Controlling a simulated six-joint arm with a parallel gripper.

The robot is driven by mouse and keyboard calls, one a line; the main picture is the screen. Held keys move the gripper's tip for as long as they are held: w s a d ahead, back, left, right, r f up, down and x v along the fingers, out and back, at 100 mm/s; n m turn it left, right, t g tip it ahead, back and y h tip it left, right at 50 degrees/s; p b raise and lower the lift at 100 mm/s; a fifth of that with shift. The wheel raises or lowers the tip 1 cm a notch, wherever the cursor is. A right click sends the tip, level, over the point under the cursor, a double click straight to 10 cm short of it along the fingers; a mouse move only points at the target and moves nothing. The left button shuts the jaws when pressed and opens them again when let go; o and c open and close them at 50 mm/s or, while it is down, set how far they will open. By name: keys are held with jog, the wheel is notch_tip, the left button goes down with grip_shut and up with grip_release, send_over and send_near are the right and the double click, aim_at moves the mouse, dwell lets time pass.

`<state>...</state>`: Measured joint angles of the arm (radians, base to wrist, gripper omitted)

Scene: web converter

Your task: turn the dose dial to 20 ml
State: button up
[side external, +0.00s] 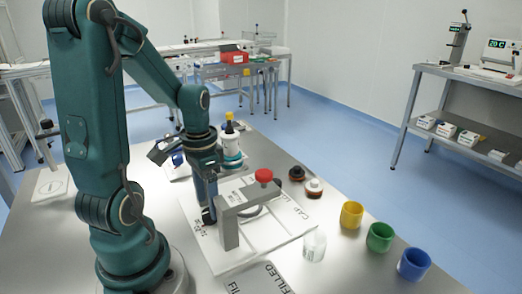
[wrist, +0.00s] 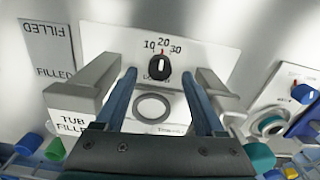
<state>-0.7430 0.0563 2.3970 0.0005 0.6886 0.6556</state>
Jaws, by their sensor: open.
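The dose dial (wrist: 160,68) is a black knob with a white stripe, set on a white panel marked 10, 20 and 30 in the wrist view. Its stripe looks nearly upright, toward the 20, where a small red mark shows. My gripper (wrist: 159,76) is open, with one blue finger on each side of the dial in the picture. A gap shows between the knob and each finger; I cannot tell their height over the panel. In the side view my gripper (side external: 207,208) points down beside the grey bracket, and the dial is not clearly visible.
A grey bracket (side external: 230,234) with a red knob (side external: 264,175) stands close right of my gripper on a white board (side external: 270,238). A clear tub (side external: 314,246) and yellow (side external: 351,214), green (side external: 379,237) and blue (side external: 413,264) cups stand right. A bottle (side external: 230,145) stands behind.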

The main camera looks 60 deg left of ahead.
jog(key=shift+r, duration=1.35)
jog(key=shift+w+r, duration=0.2)
jog(key=shift+r, duration=0.05)
jog(key=w+d+r+m+t+y, duration=0.1)
jog(key=w+r+m+t+y, duration=0.15)
jog(key=r+t, duration=0.3)
jog(key=shift+n+h, duration=0.25)
jog(key=shift+h, duration=0.3)
jog(key=d, duration=0.3)
jog(key=d+r, duration=0.1)
jog(key=d, duration=0.3)
jog(key=shift+r, duration=0.2)
jog(key=shift+n+h, duration=0.5)
jog(key=shift+h, duration=0.2)
jog(key=s+d, duration=0.2)
jog(key=d, duration=0.1)
jog(key=s+d, duration=0.1)
jog(key=d, duration=0.1)
jog(key=shift+r, duration=0.2)
